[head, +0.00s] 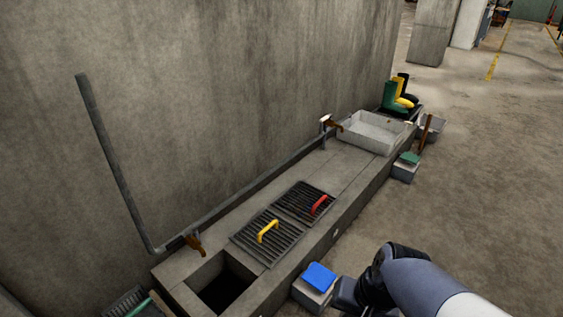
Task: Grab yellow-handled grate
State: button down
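A dark slatted grate with a yellow handle (267,231) lies flat on the concrete ledge, in front of the wall. Beside it, farther back and touching or nearly so, lies a similar grate with a red handle (319,205). A square dark opening (222,288) in the ledge is just nearer than the yellow-handled grate. My arm, grey and black, shows at the lower right, off the ledge and to the right of the grates. My gripper's fingertips cannot be made out there, so whether it is open or shut is unclear.
A blue-topped box (319,277) stands on the floor beside the ledge, close to my arm. A pale basin (376,132) sits at the ledge's far end, with boots (396,95) behind it. A pipe (115,160) runs along the wall. The floor at right is open.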

aim_at(273, 223)
jog(key=i+u, duration=0.65)
jog(key=i, duration=0.25)
